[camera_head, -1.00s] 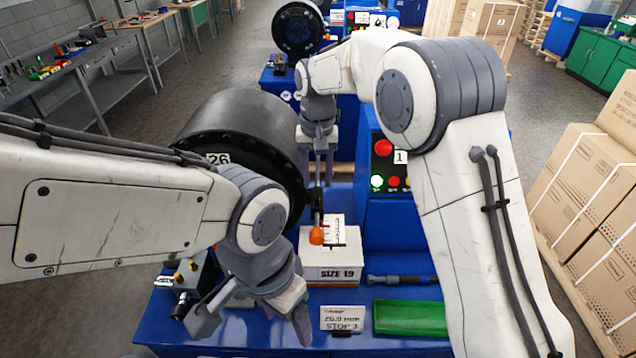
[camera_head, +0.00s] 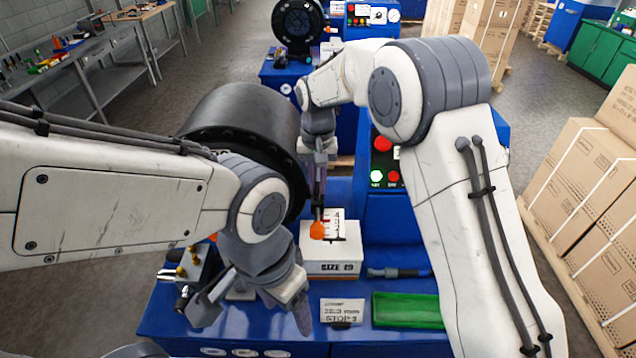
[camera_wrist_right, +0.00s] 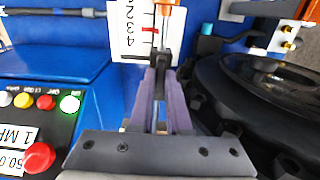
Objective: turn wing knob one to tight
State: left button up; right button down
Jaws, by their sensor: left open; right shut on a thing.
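My right gripper (camera_head: 318,205) is shut on a small black part (camera_wrist_right: 161,60) with a thin rod and an orange end (camera_head: 317,230). The orange end is also at the top of the right wrist view (camera_wrist_right: 166,4). It sits over a white scale card (camera_wrist_right: 130,32) with a red mark, on the white SIZE 19 block (camera_head: 330,268). I cannot tell whether the held part is wing knob one. My left gripper (camera_head: 250,315) is open and empty above the blue bed, beside a fitting with brass knobs (camera_head: 194,262). Its arm hides part of the machine.
A black drum (camera_head: 240,112) stands behind my left arm. A control panel with lit buttons (camera_head: 380,165) is right of the block. A green tray (camera_head: 405,312), a dark-handled tool (camera_head: 398,272) and a STOP 3 card (camera_head: 342,311) lie on the bed. Cartons stand at right (camera_head: 580,190).

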jog(key=shift+m, duration=0.3)
jog(key=m, duration=0.3)
jog(key=shift+m, duration=0.3)
jog(key=m, duration=0.4)
jog(key=shift+m, duration=0.3)
jog(key=m, duration=0.4)
jog(key=shift+r, duration=0.1)
jog(key=m, duration=0.5)
jog(key=shift+w, duration=0.1)
jog(key=c, duration=0.9)
grip_release()
